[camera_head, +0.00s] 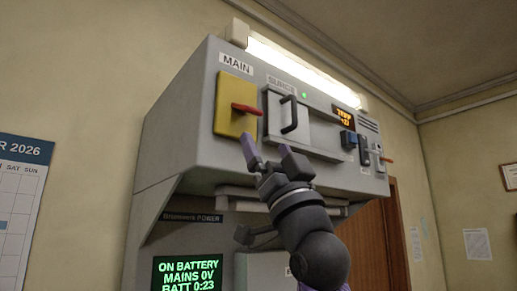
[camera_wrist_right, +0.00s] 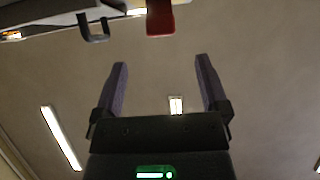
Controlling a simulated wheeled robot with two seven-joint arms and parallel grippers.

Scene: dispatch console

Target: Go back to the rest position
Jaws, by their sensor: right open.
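My right gripper (camera_head: 266,154) is raised in front of the grey console cabinet (camera_head: 165,130), just below the yellow MAIN plate with its red lever (camera_head: 247,109). Its two purple fingers are apart with nothing between them, as the right wrist view (camera_wrist_right: 160,85) also shows. In that view the red lever (camera_wrist_right: 160,20) is ahead of the fingers and apart from them. The red lever sticks out to the right from the yellow plate (camera_head: 228,95). My left gripper is in neither view.
A white panel with a black handle (camera_head: 289,114) is right of the lever. A blue switch (camera_head: 348,138) and an orange-tipped lever (camera_head: 386,159) are further right. A green-text screen (camera_head: 188,274) reads "ON BATTERY, MAINS 0V". A wall calendar (camera_head: 18,200) hangs at left.

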